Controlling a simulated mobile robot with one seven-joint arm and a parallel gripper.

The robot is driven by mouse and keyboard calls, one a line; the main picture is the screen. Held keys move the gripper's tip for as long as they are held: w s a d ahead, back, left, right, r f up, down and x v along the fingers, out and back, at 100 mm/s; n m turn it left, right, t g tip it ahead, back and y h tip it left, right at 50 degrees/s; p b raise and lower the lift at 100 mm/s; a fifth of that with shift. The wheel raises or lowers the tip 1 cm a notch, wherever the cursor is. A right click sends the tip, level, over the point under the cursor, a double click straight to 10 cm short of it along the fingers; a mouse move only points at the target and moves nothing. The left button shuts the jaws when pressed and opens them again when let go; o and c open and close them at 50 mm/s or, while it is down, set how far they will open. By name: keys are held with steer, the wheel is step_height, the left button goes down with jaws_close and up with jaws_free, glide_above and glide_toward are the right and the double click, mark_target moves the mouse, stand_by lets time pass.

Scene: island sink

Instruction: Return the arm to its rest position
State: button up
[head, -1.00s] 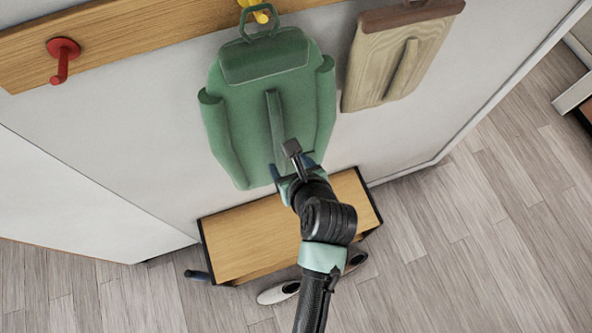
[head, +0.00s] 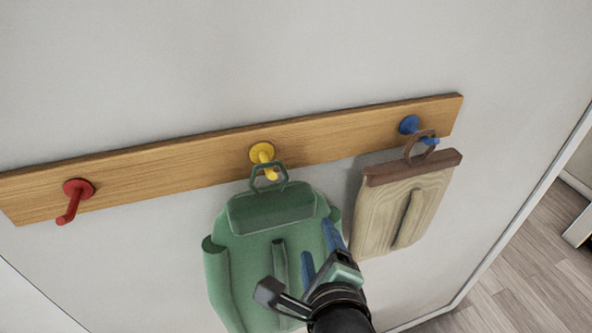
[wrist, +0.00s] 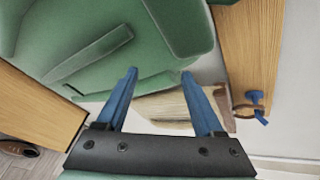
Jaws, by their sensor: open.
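My gripper (head: 318,245) is open and empty in front of the lower right part of a green backpack (head: 262,245) in the head view. In the wrist view its two blue fingers (wrist: 158,82) are spread apart with nothing between them, and the backpack (wrist: 90,40) fills the upper left. The backpack hangs by its top loop from the yellow peg (head: 262,155). I cannot tell how far the fingers are from it. Most of my arm lies outside the head view.
A wooden peg board (head: 340,137) runs across the wall. Its red peg (head: 76,196) is bare. A beige bag (head: 400,200) hangs from the blue peg (head: 410,127), right of my gripper. A wooden bench top (wrist: 35,115) shows at left in the wrist view. The wall above the board is clear.

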step_height(320, 180, up, 19)
steer(key=w+a+n+t+b, duration=0.1)
steer(key=w+n+t+b, duration=0.1)
steer(key=n+t, duration=0.65)
steer(key=s+a+r+n+t+b, duration=0.1)
steer(key=s+r+n+t, duration=0.1)
steer(key=s+r+n, duration=0.3)
steer(key=s+a+r+n+t+h+b, duration=0.1)
steer(key=s+r+n+t+b, duration=0.1)
steer(key=r+n, duration=0.7)
step_height(320, 180, up, 5)
steer(key=s+t, duration=0.1)
steer(key=s, duration=0.1)
steer(key=shift+s+a+n, duration=0.2)
steer(key=shift+s+n, duration=0.15)
steer(key=shift+t, duration=0.25)
